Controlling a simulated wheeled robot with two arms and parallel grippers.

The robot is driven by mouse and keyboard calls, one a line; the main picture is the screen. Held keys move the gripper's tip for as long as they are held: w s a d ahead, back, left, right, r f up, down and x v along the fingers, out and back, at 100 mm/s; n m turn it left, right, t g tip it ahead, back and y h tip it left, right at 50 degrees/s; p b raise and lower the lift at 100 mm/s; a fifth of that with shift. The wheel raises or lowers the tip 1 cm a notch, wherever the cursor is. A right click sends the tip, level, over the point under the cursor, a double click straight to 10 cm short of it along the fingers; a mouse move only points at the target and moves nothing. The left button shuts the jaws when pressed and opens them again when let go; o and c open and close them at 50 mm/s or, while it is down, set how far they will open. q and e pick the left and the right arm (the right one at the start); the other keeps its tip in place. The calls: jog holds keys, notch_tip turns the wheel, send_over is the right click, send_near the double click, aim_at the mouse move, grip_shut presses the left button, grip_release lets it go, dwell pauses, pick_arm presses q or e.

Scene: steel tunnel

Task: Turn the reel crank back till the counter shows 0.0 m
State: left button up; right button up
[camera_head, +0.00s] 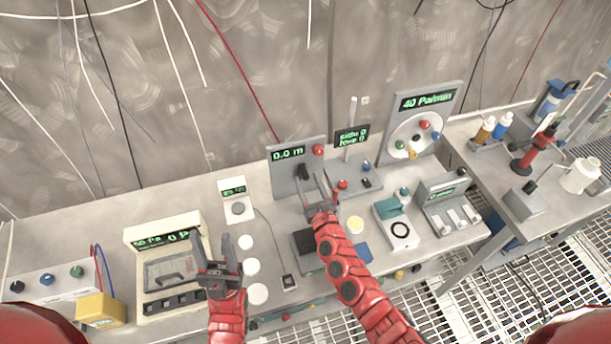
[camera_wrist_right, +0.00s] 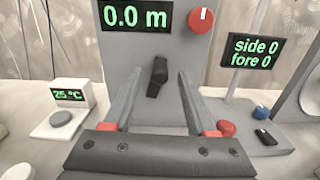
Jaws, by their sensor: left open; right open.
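The reel unit (camera_head: 283,182) is a grey upright panel on the bench. Its counter (camera_head: 288,153) reads 0.0 m in green, and the same reading shows in the right wrist view (camera_wrist_right: 137,16). A red knob (camera_wrist_right: 201,19) sits beside the counter. The dark crank (camera_wrist_right: 158,76) is on the panel face below the counter. My right gripper (camera_head: 316,188) is open in front of the panel. In the right wrist view its fingers (camera_wrist_right: 158,105) stand apart on either side of the crank, with no visible contact. My left gripper (camera_head: 216,255) is open and empty above the bench, by the white meter.
A display (camera_wrist_right: 257,50) reading "side 0 fore 0" stands right of the panel. A small 25 °C unit (camera_wrist_right: 65,108) stands left. The white meter (camera_head: 145,237) is at left, and a "40 Pa/min" panel (camera_head: 422,115) at back right. White discs lie between the arms.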

jog(key=shift+x, duration=1.1)
jog(key=shift+w+a+b, duration=0.15)
jog(key=shift+w+b, duration=0.15)
jog(key=shift+c, duration=0.4)
grip_shut()
